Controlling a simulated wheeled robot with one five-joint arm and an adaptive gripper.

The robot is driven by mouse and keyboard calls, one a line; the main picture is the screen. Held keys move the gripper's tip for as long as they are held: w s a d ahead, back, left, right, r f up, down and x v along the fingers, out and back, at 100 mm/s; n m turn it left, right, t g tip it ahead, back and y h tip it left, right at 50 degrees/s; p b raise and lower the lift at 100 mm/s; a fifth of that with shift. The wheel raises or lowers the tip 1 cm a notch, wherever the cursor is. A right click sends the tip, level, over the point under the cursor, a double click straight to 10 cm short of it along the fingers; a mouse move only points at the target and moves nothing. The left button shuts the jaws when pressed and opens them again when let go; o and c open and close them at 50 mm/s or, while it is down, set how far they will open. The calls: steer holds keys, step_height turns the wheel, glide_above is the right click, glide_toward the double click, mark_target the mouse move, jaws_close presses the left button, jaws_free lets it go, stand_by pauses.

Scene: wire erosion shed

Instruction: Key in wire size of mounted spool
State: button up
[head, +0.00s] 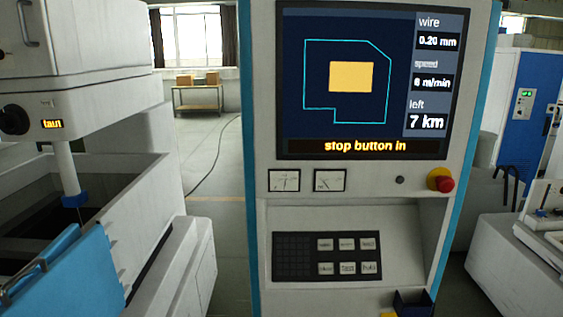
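The control cabinet's screen (345,120) stands in the middle of the head view. Its wire field (437,42) reads 0.20 mm; a speed field and "left 7 km" are below. An orange line at the bottom reads "stop button in". A red stop button (445,184) on a yellow base sits right below the screen. The key panel (341,256) lies lower down, with a dark grid of small keys at left and several pale labelled keys at right; the small legends are unreadable. I cannot make out a mounted spool. My gripper is not in view.
The machine at left (95,90) has a dark round knob (14,120) and a small display (52,124) reading "taut". Two dials (307,180) sit under the screen. A dark blue open box (414,302) is at the cabinet's foot. Open floor (214,165) lies between the machines.

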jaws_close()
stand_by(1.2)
